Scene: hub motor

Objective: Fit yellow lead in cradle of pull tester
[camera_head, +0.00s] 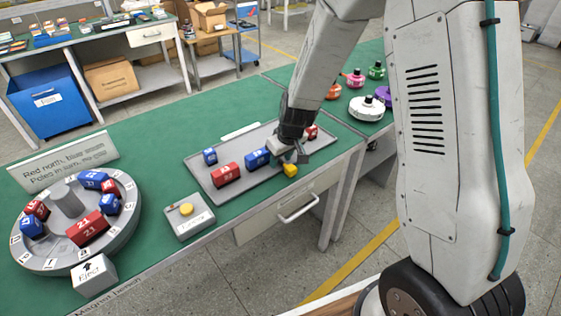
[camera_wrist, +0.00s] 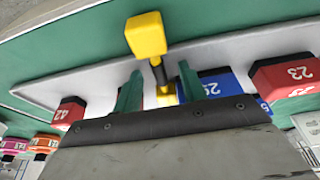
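The yellow lead shows in the wrist view as a yellow block (camera_wrist: 146,36) on a dark stem, with more yellow at the lower end. In the head view the yellow lead (camera_head: 290,170) is at the front edge of the grey tray, just below my gripper (camera_head: 290,152). My gripper's two green fingers (camera_wrist: 160,88) stand apart on either side of the stem. A gap shows on the left side; contact on the right cannot be told. I cannot make out a pull tester or its cradle for certain.
The grey tray (camera_head: 205,178) holds a red block (camera_head: 226,174), a blue block (camera_head: 258,158) beside my gripper, and others. Left stand a small box with a yellow button (camera_head: 188,216) and a round grey ring fixture (camera_head: 125,238) with numbered blocks.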

